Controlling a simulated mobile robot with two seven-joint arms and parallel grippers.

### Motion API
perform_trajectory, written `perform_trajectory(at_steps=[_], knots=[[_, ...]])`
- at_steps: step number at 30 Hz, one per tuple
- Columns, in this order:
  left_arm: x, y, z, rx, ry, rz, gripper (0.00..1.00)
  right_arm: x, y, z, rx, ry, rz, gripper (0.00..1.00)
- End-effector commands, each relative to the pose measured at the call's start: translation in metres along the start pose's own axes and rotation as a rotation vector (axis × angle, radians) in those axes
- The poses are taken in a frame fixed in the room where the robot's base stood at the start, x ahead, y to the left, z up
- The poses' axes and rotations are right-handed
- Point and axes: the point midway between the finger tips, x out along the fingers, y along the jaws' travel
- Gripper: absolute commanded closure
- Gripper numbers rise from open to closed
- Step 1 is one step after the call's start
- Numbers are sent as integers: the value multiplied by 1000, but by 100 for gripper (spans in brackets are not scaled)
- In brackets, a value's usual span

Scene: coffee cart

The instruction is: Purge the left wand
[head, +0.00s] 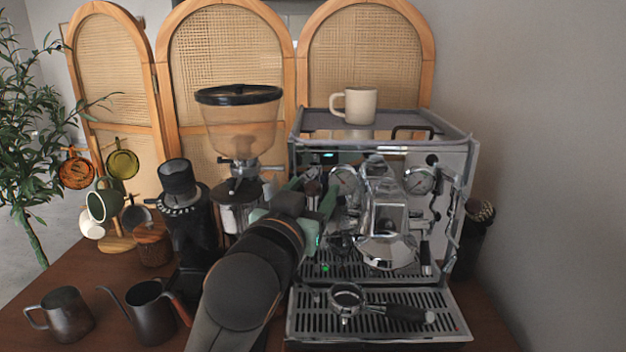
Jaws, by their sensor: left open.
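The chrome espresso machine (470,165) stands at the right of the counter. A dark steam knob (313,187) is at the left of its front, beside the left pressure gauge (344,180). My left gripper (315,192) is open with its green fingers around or just in front of this knob; I cannot tell whether they touch it. The left wand is not clearly visible; my arm and gripper cover that side of the machine. My right gripper is not in view.
A portafilter (405,312) lies on the drip tray (440,325). A cup (360,106) stands on top of the machine. A grinder (237,125) stands behind my arm. A kettle (152,312) and a metal pitcher (67,314) stand at the front left.

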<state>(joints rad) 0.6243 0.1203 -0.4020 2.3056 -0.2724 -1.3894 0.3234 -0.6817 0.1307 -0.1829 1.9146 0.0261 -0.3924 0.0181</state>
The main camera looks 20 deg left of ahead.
Motion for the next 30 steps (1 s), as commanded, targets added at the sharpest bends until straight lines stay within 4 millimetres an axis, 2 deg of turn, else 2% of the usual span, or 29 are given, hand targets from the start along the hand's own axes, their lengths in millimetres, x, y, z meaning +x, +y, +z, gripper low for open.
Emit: perform_trajectory(at_steps=[5,13,30], knots=[[11,0,0,1,0,0,37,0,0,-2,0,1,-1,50],[12,0,0,0,0,0,37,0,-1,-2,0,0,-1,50],[11,0,0,0,0,-1,100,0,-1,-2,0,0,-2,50]])
